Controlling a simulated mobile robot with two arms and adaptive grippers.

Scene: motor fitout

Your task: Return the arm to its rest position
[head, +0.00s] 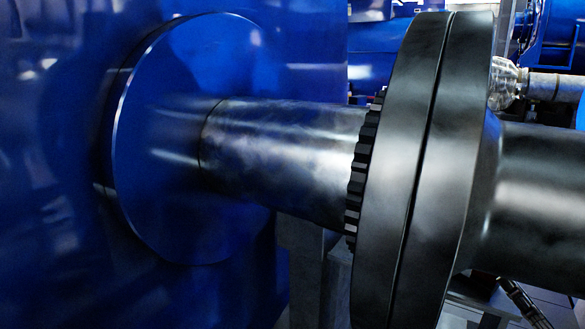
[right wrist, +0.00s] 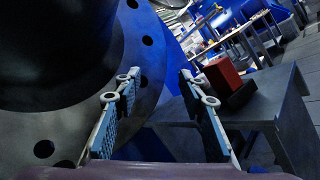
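In the right wrist view my right gripper (right wrist: 157,90) is open. Its two grey-blue fingers with textured pads stand well apart, and nothing shows between the pads. It is close to a large dark flange with bolt holes (right wrist: 45,149), which fills the left of that view. I cannot tell whether a finger touches it. In the head view a silvery jointed part (head: 506,82) with a grey tube shows at the upper right, partly behind the dark coupling; I cannot tell if it is my right gripper. My left gripper is not in view.
In the head view a thick coupling disc (head: 398,180) sits on a steel shaft (head: 285,150) running from a blue housing (head: 50,150). In the right wrist view a grey table (right wrist: 262,108) with a red block (right wrist: 222,78) stands to the right.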

